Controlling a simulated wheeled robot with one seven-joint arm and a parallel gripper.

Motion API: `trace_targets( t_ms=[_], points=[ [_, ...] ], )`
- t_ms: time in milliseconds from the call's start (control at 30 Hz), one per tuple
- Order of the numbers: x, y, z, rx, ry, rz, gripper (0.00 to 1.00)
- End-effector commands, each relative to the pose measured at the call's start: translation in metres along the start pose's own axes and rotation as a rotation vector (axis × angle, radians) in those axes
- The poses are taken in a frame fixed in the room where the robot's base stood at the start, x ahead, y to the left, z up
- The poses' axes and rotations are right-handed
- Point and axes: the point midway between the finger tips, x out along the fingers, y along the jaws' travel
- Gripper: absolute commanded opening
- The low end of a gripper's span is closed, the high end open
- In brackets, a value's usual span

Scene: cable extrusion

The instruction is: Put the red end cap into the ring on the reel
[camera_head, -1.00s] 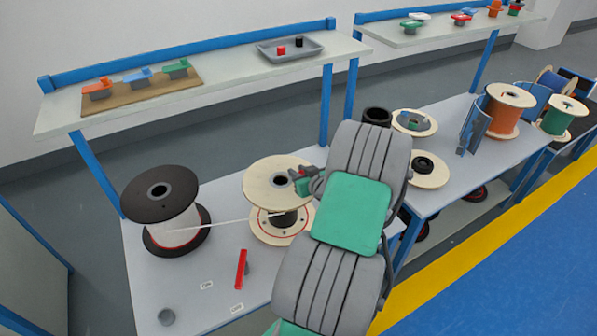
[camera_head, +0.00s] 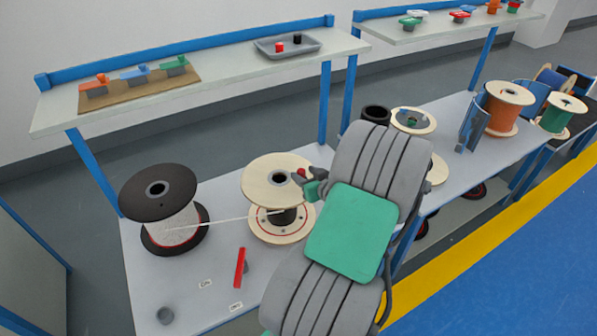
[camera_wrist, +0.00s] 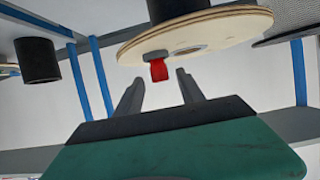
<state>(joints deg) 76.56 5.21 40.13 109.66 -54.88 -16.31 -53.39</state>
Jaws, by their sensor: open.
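The reel (camera_head: 262,183) has pale wooden flanges and stands on the near bench. In the wrist view its flange (camera_wrist: 215,30) carries a small dark grey ring (camera_wrist: 156,56). The red end cap (camera_wrist: 158,71) is at that ring, with its red part sticking out; how deep it sits is hidden. The cap also shows as a small red spot at the flange's right edge in the head view (camera_head: 301,172). My gripper (camera_wrist: 160,90) is open, its two fingers apart with the cap ahead of the gap, touching neither. In the head view my gripper (camera_head: 299,181) is beside the flange, partly hidden by my arm.
A black-flanged reel (camera_head: 160,193) stands left, with a pale strand running to the wooden reel. A red bar (camera_head: 240,267) and grey cup (camera_head: 165,315) lie in front. A grey tray (camera_head: 262,51) on the shelf holds a red and a black piece.

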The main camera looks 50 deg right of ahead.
Motion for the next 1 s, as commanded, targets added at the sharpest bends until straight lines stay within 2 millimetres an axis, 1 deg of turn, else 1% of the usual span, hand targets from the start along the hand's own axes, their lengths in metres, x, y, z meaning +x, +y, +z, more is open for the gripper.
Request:
trace_targets(
  t_ms=[33,100,200,333,400,467,533,567,667,700,733,767,800,867,900,967,1000],
  points=[
    [-0.014,0.002,0.001,0.002,0.001,0.006,0.46],
    [-0.032,0.002,0.001,0.002,0.001,0.006,0.46],
    [-0.05,0.001,0.001,0.001,0.0,0.004,0.46],
    [-0.063,0.0,0.001,0.001,-0.001,0.001,0.46],
    [-0.065,-0.001,0.001,0.0,-0.001,-0.001,0.46],
    [-0.062,-0.008,-0.001,-0.005,-0.012,-0.018,0.46],
    [-0.054,-0.029,-0.003,-0.023,-0.052,-0.071,0.46],
    [-0.049,-0.043,-0.005,-0.036,-0.079,-0.104,0.46],
    [-0.038,-0.109,-0.006,-0.089,-0.22,-0.238,0.46],
    [-0.037,-0.138,-0.005,-0.115,-0.291,-0.287,0.46],
    [-0.039,-0.159,-0.005,-0.135,-0.346,-0.317,0.46],
    [-0.043,-0.178,-0.004,-0.154,-0.399,-0.341,0.46],
    [-0.05,-0.203,-0.003,-0.18,-0.469,-0.365,0.46],
    [-0.065,-0.237,-0.003,-0.218,-0.566,-0.383,0.46],
    [-0.077,-0.257,-0.003,-0.24,-0.625,-0.383,0.46],
    [-0.099,-0.283,-0.004,-0.266,-0.701,-0.369,0.46],
    [-0.116,-0.298,-0.005,-0.279,-0.743,-0.352,0.46]
  ],
)
